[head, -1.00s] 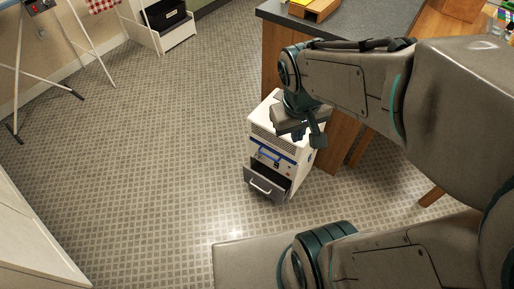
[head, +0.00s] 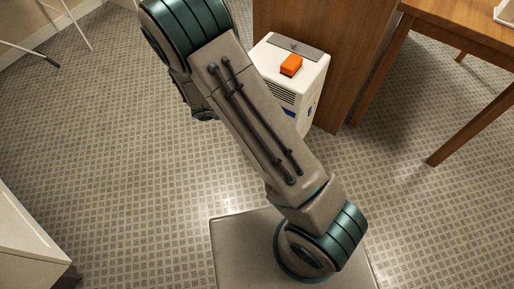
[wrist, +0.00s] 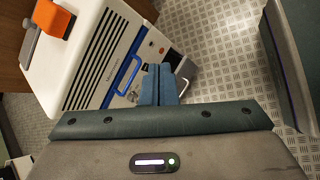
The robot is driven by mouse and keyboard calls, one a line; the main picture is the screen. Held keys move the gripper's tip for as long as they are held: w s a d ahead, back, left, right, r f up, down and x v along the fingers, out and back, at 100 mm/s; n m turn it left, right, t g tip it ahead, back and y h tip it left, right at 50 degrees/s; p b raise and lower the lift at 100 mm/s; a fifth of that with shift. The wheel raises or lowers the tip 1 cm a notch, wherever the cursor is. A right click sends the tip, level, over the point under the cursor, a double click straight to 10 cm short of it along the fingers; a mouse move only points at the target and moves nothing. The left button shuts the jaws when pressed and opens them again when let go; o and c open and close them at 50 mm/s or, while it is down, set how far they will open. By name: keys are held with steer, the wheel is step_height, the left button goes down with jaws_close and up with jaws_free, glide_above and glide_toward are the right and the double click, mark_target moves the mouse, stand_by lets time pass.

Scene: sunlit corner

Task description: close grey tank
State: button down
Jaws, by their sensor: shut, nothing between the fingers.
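The white appliance (head: 312,78) stands on the floor against the wooden cabinet. In the head view my arm hides its front, and the tank and my gripper cannot be seen. In the wrist view the appliance (wrist: 75,50) is tilted, with dark vents and a blue handle (wrist: 129,76) on its front. The grey tank (wrist: 174,60) shows at its lower end, with a pale handle (wrist: 184,88); my fingers partly cover this area. How far the tank stands out is hard to tell. My gripper (wrist: 158,68) is shut and empty, just in front of the tank. Contact cannot be told.
An orange block (head: 291,65) lies on top of the appliance. A wooden cabinet (head: 325,45) stands behind it and a wooden table (head: 465,30) is at the right. Patterned floor (head: 120,130) is open to the left. A pale cabinet (head: 25,235) is at lower left.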

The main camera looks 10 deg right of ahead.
steer(key=a+f+n+t+b, duration=0.2)
steer(key=f+n+b, duration=0.15)
steer(key=f, duration=0.65)
steer(key=w+a+f+n+t+b, duration=0.1)
steer(key=a+f+n+t+b, duration=0.15)
steer(key=f+n, duration=0.45)
steer(key=a+f+n+t+b, duration=0.1)
steer(key=f+n+b, duration=0.15)
steer(key=f, duration=0.95)
steer(key=shift+m, duration=0.5)
steer(key=b+x, duration=0.2)
steer(key=x, duration=0.2)
steer(key=b+x, duration=0.1)
steer(key=x, duration=0.3)
steer(key=w+r+b+x, duration=0.1)
steer(key=b+x, duration=0.1)
steer(key=x, duration=0.2)
steer(key=shift+w+d+f+b, duration=0.15)
steer(key=shift+w+f+b, duration=0.05)
steer(key=shift+w+b, duration=0.1)
steer(key=shift+w+d+r, duration=0.1)
steer(key=shift+w+d, duration=0.15)
steer(key=shift+d, duration=0.05)
steer(key=shift+w, duration=0.1)
